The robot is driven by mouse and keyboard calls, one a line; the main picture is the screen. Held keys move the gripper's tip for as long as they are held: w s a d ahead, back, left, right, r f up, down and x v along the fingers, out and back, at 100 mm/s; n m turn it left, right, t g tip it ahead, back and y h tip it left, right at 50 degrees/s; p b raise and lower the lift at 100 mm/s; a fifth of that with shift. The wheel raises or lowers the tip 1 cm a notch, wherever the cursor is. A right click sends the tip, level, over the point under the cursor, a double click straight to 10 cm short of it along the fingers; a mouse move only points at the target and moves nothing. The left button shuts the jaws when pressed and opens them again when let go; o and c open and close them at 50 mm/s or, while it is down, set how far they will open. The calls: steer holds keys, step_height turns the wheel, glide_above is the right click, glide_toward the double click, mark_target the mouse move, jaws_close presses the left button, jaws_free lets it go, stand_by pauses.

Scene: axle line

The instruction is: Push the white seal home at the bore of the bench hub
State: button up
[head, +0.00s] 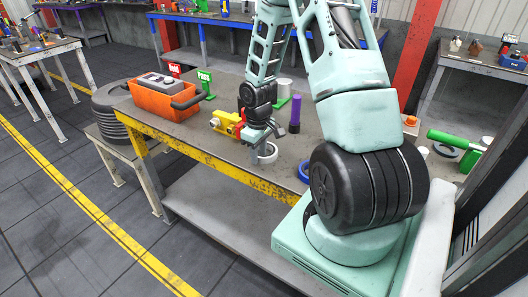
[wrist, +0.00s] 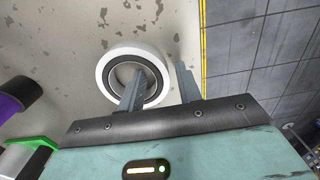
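A white ring with a dark inner band, which looks like the white seal (head: 268,154), lies flat on the bench near its front edge. It also shows in the wrist view (wrist: 107,62). My gripper (wrist: 160,68) is open, pointing down at the ring. In the wrist view one finger is over the ring's hole and the other is outside its right edge, with the ring's wall between them. Gaps show on both sides of the wall. In the head view my gripper (head: 259,149) is at the ring. I cannot clearly make out the bench hub or its bore.
A purple cylinder (head: 295,114) stands behind the ring, and a yellow fitting (head: 225,122) lies left. A blue ring (head: 304,172) lies right, partly behind my arm. A green-handled tool (head: 452,139) is far right.

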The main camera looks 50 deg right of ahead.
jaws_close()
